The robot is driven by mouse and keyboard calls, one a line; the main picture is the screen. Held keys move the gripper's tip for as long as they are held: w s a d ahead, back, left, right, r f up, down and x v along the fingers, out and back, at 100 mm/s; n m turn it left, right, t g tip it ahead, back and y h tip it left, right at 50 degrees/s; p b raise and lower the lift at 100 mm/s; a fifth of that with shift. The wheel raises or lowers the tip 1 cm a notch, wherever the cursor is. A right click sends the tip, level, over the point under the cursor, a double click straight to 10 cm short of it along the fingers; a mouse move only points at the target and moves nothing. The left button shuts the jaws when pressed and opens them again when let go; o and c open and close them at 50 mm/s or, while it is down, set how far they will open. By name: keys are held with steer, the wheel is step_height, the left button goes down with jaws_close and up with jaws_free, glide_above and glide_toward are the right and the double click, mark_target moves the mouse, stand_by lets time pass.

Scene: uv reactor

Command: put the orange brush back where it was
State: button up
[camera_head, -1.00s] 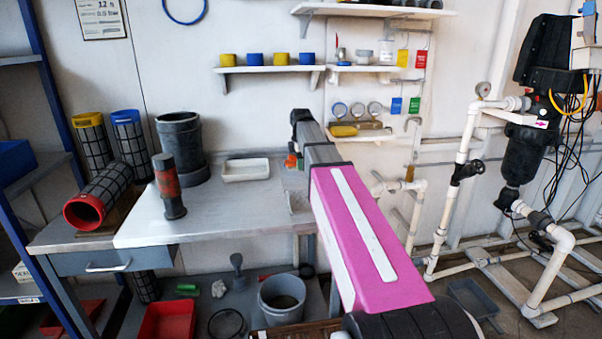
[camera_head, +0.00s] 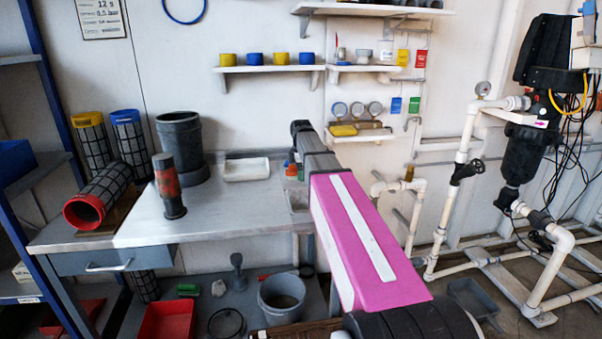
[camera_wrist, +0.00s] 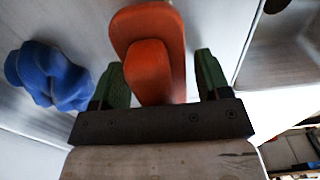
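The orange brush (camera_wrist: 150,60) is in the middle of the wrist view, upper part, between the two green fingers of my gripper (camera_wrist: 158,82). A narrow gap shows between the brush and the right finger; on the left the finger and brush edges nearly meet in the picture. My gripper looks open around the brush. In the head view a small orange patch of the brush (camera_head: 291,170) shows at the bench's right end, beside my gripper (camera_head: 300,173), which is mostly hidden by my arm. The brush's underside is hidden.
A blue lumpy object (camera_wrist: 48,75) lies close left of the fingers. The grey metal bench (camera_head: 235,205) holds a white tray (camera_head: 246,169), a dark cylinder and mesh cartridges. A shallow metal recess (camera_wrist: 285,50) lies to the right in the wrist view. Wall shelves stand above.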

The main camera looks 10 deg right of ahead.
step_height(320, 180, up, 12)
steer(key=shift+r, duration=0.15)
stand_by(0.6)
